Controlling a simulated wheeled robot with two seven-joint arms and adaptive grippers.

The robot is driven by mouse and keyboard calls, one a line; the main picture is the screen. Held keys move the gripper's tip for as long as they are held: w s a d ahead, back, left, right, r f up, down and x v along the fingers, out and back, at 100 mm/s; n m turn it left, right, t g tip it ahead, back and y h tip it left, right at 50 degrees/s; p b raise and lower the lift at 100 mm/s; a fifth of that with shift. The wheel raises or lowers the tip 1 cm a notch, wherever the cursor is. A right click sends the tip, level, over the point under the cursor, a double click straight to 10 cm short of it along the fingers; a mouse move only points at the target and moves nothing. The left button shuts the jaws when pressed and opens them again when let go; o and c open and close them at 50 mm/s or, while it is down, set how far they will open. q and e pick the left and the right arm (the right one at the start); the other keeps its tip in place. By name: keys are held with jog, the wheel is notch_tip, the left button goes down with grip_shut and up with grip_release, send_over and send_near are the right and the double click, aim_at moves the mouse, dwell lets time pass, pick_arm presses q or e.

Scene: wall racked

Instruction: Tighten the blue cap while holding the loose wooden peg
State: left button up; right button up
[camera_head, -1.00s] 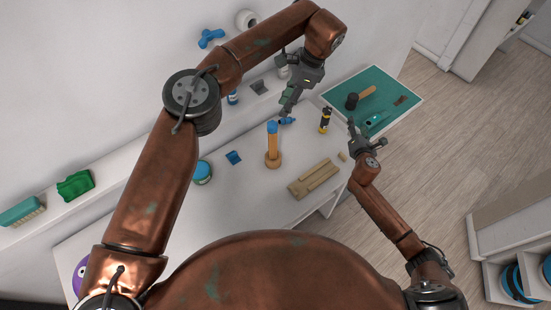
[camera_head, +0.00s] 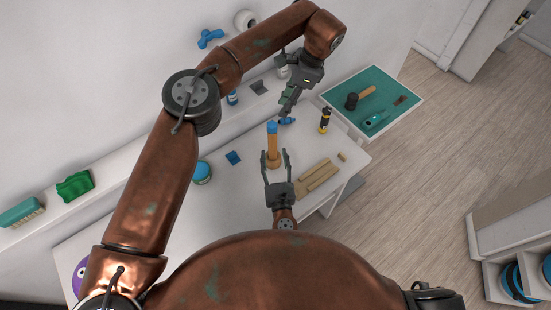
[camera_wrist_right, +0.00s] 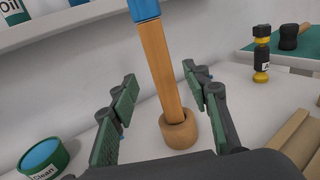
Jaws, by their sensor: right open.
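The wooden peg (camera_head: 273,142) stands in a round wooden base (camera_head: 273,161) on the white table, with the blue cap (camera_head: 272,127) on its top end. In the right wrist view the peg (camera_wrist_right: 160,65) leans slightly in its base (camera_wrist_right: 179,131), and the blue cap (camera_wrist_right: 145,9) is cut off by the top edge. My right gripper (camera_head: 275,153) is open, with its fingers to either side of the peg and no visible contact. My left gripper (camera_head: 288,108) is above and right of the cap, apart from it; its finger gap is unclear.
A black-and-yellow bottle (camera_head: 325,120), a slotted wooden block (camera_head: 316,181), a blue piece (camera_head: 233,157) and a round tin (camera_head: 202,171) surround the peg. A green mat (camera_head: 385,85) holds a mallet (camera_head: 360,97).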

aim_at(273, 145)
jog(key=w, duration=0.7)
jog(key=shift+w+a, duration=0.15)
jog(key=shift+a, duration=0.15)
jog(key=shift+c, duration=0.4)
jog(key=shift+f, duration=0.1)
jog(key=shift+c, duration=1.2)
jog(key=shift+c, duration=0.2)
grip_shut()
